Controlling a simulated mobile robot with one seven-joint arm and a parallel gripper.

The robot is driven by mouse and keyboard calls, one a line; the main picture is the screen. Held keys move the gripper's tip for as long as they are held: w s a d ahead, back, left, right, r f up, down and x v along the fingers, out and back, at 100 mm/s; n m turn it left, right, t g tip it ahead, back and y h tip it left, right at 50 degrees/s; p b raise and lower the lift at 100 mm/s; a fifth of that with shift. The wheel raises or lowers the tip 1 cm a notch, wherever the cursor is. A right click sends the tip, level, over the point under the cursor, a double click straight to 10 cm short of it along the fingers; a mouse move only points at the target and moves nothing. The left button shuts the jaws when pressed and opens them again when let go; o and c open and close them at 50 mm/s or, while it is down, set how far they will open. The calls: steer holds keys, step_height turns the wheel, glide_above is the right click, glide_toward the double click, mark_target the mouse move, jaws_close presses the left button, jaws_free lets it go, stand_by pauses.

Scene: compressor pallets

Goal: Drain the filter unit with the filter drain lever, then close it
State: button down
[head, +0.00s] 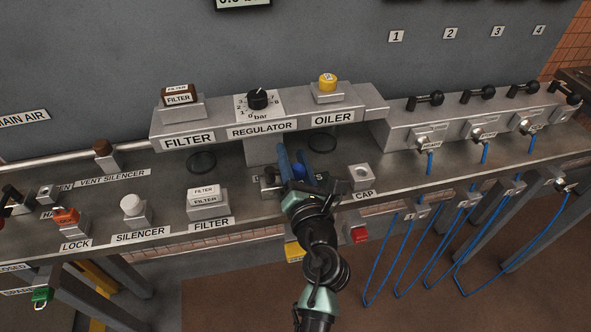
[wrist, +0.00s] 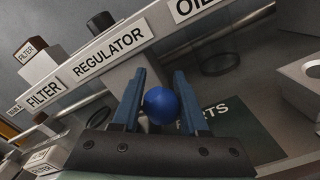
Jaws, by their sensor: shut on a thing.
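The filter unit (head: 182,112) has a brown-topped block and a FILTER label on the raised metal rail. A dark ring (head: 202,163) shows below it. In the wrist view the filter block (wrist: 36,62) is at the far left. My gripper (head: 293,152) is below the REGULATOR and OILER labels, to the right of the filter unit. In the wrist view my gripper (wrist: 160,84) is shut on a blue ball (wrist: 162,105) between its two blue fingers. I cannot tell whether the ball belongs to a lever. I cannot make out the filter drain lever.
The regulator knob (head: 257,99) and yellow-topped oiler (head: 327,84) sit on the rail. A white-labelled filter block (head: 206,201), a silencer (head: 133,208), an orange lock (head: 67,217) and a cap block (head: 361,177) stand on the bench. Blue hoses (head: 429,163) are at right.

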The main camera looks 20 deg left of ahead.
steer(key=shift+w+a+f+n+g+y+b, duration=0.15)
steer(key=shift+a+f+n+g+y, duration=0.1)
steer(key=shift+n+g+y, duration=0.25)
steer(key=shift+s+a+f+n+g+y+b, duration=0.1)
steer(key=shift+a+f+n+g+y+b, duration=0.1)
steer(key=shift+n+g+y, duration=0.3)
steer(key=shift+a+y, duration=0.15)
steer(key=shift+y, duration=0.15)
steer(key=shift+c, duration=2.1)
jaws_free()
steer(key=shift+r, duration=0.1)
steer(key=p+v, duration=0.1)
steer(key=v, duration=1.2)
steer(key=shift+p, duration=0.35)
steer(key=shift+r, duration=0.1)
